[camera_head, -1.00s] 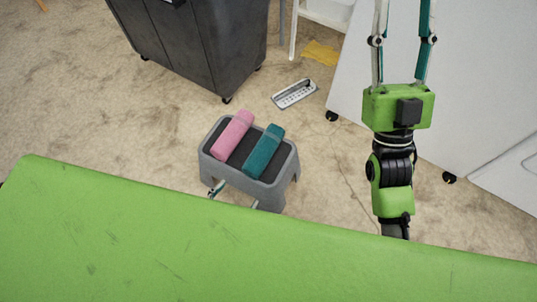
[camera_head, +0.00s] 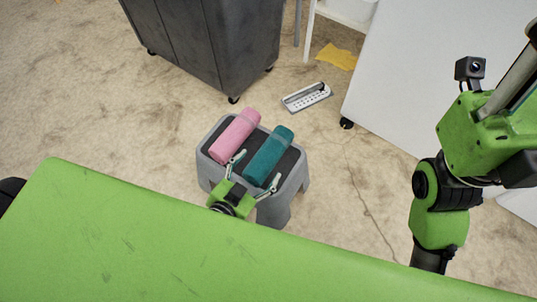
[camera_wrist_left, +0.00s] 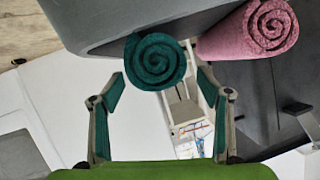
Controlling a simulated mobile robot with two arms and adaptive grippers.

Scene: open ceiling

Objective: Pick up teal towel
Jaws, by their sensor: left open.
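The teal towel (camera_head: 269,155) is rolled up and lies on a grey step stool (camera_head: 290,195) beside a rolled pink towel (camera_head: 235,136). In the left wrist view the teal towel's spiral end (camera_wrist_left: 155,62) shows ahead, between the two fingertips. My left gripper (camera_head: 256,168) is open at the stool's near side, its fingers pointing at the teal towel's near end, with nothing held. It also shows in the left wrist view (camera_wrist_left: 161,78). My right gripper (camera_head: 487,132) is at the right; its fingertips are cut off or hidden.
My green body covers the bottom of the head view. A dark grey bin (camera_head: 215,45) on casters stands behind the stool. A white panel (camera_head: 430,70) on casters is at the right. A grey-white object (camera_head: 306,97) and a yellow cloth (camera_head: 336,57) lie on the floor.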

